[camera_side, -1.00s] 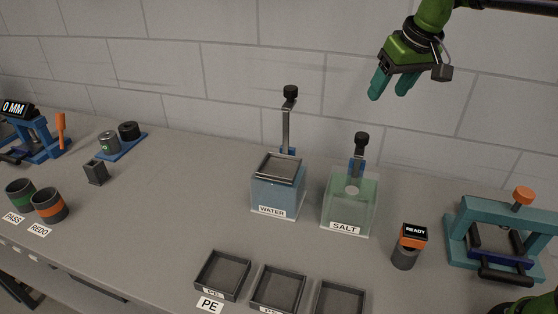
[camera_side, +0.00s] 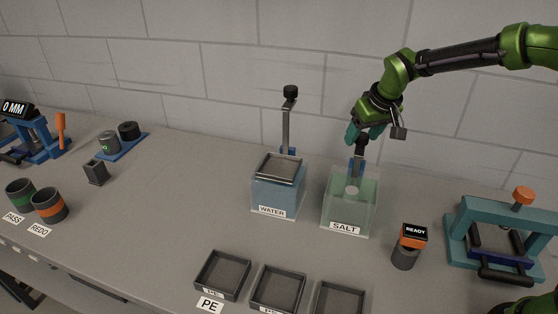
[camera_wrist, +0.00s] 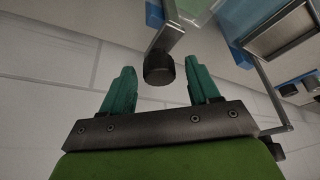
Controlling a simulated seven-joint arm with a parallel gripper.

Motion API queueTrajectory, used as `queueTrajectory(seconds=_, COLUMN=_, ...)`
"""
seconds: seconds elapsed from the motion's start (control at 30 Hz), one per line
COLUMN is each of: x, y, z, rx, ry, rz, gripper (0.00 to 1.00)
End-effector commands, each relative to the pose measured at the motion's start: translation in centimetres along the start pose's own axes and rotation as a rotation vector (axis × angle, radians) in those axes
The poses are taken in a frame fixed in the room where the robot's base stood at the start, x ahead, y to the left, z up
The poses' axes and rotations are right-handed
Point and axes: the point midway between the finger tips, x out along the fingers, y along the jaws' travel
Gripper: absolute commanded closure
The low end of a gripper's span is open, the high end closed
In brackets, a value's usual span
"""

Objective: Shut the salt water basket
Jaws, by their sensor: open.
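The SALT tank (camera_side: 350,210) is a clear box of greenish liquid on the bench, with a pale round piece (camera_side: 352,189) showing inside it. A metal handle with a blue bracket (camera_side: 357,168) rises at its back. The handle's black knob (camera_wrist: 159,68) is in the wrist view, between and slightly beyond my fingertips; in the side view the fingers mostly cover it. My gripper (camera_side: 365,133) is open, its teal fingers on either side of the knob. I cannot tell whether they touch it. The basket itself is hard to make out in the liquid.
The WATER tank (camera_side: 277,196) stands just left, with a tray at its top and a taller black-knobbed handle (camera_side: 290,92). A READY device (camera_side: 405,248) and a teal press (camera_side: 500,238) stand right. Dark trays (camera_side: 223,273) lie in front. The wall is close behind.

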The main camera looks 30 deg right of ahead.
Motion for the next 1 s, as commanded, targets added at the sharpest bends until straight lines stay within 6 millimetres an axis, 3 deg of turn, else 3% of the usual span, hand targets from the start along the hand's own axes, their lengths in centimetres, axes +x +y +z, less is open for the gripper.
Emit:
queueTrajectory(seconds=0.4, x=0.89, y=0.02, z=0.0, rx=0.001, ry=0.001, rz=0.0, gripper=0.39)
queueTrajectory(seconds=0.8, x=0.86, y=0.02, z=0.0, rx=0.001, ry=0.0, rz=0.0, gripper=1.0)
queueTrajectory(seconds=1.0, x=0.73, y=0.02, z=-0.07, rx=0.001, ry=0.001, rz=0.0, gripper=1.0)
